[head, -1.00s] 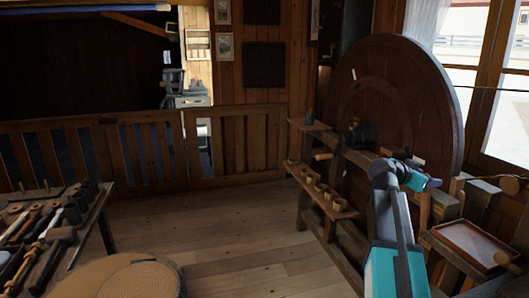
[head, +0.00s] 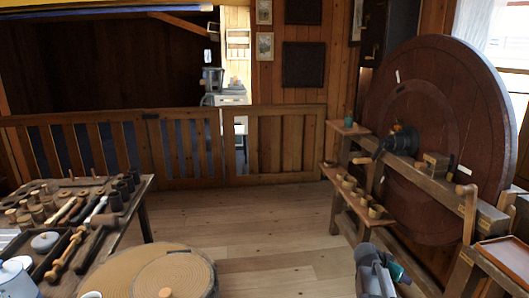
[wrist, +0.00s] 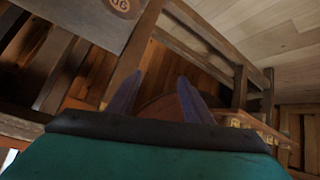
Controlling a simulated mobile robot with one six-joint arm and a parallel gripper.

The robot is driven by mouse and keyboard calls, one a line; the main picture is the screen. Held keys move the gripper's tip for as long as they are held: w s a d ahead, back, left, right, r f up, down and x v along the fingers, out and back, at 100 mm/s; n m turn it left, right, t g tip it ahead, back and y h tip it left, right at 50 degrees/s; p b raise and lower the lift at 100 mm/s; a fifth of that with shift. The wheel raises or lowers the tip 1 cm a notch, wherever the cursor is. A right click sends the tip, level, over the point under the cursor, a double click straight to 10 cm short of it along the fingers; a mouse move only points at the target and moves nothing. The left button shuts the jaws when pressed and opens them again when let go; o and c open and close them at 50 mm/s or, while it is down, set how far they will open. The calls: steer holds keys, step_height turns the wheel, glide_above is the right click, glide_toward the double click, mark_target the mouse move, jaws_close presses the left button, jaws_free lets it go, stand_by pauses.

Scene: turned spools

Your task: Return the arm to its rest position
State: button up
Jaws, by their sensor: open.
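My gripper (wrist: 157,85) shows in the wrist view as two dark, tapering fingers standing apart with nothing held between them. Behind them are wooden beams and part of a reddish-brown round surface. In the head view, a grey and teal part of my arm (head: 374,272) is low at the lower right, in front of the wooden bench frame. I cannot make out the fingertips there.
A large brown wheel (head: 432,200) stands behind a wooden bench at right, with small cups on a low shelf (head: 362,209). A tool table (head: 130,212) is at left, a round woven top (head: 110,272) at front. Floor (head: 265,222) between is clear.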

steer(key=s+a+f+n+g+y, duration=0.1)
steer(key=s+a+f, duration=0.4)
steer(key=f, duration=0.4)
steer(key=s+a+f+n+g+y, duration=0.2)
steer(key=s+a+f, duration=0.4)
steer(key=f, duration=0.3)
steer(key=s+a+f+n+g+y, duration=0.1)
steer(key=s+a+f, duration=0.4)
steer(key=f, duration=0.4)
steer(key=s+a+f+n+g+y, duration=0.1)
steer(key=s+a+f+n, duration=0.1)
steer(key=s, duration=0.6)
steer(key=s+a+f+n+g+y, duration=0.2)
steer(key=s+a+f, duration=0.2)
steer(key=s+a, duration=0.3)
steer(key=s+a+f+n+g+y, duration=0.2)
steer(key=s+a+f, duration=0.2)
steer(key=s, duration=0.5)
steer(key=shift+s+a+n, duration=0.4)
steer(key=shift+a, duration=0.35)
steer(key=shift+d, duration=0.1)
